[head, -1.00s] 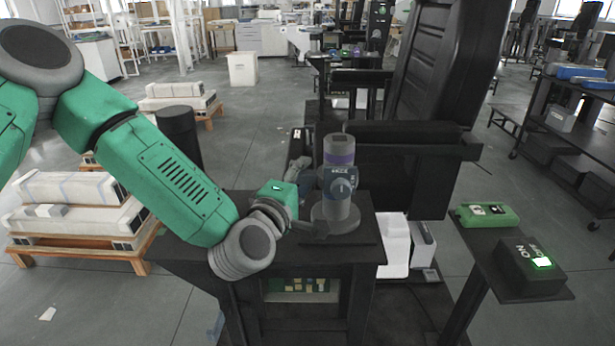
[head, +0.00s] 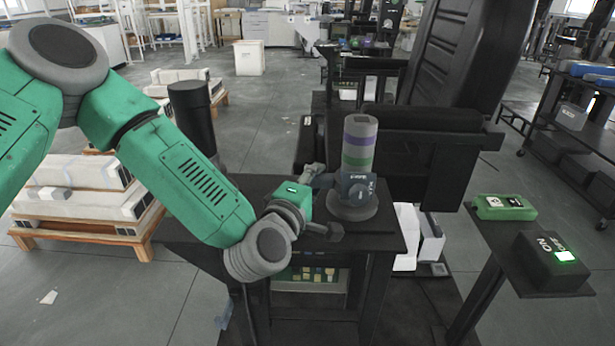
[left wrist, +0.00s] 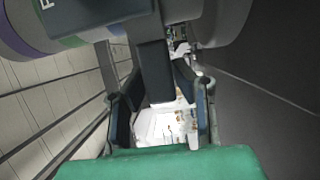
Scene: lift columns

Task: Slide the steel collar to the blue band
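A grey column (head: 361,125) stands upright on a round base on a dark table. It has a purple band (head: 359,143) and, below it, a green band (head: 357,164); I see no blue band. The dark blue-grey steel collar (head: 357,189) with lettering sits around the column below the green band, close above the base. My left gripper (head: 314,177) is at the collar's left side. In the left wrist view, the collar's dark handle (left wrist: 154,72) lies between the fingers, which look closed on it. My right gripper is not in view.
A side stand at the right holds a green box (head: 504,207) and a black box (head: 553,262) marked ON with a lit green button. A large black machine (head: 460,60) stands behind the table (head: 385,240). White blocks on pallets are at the left.

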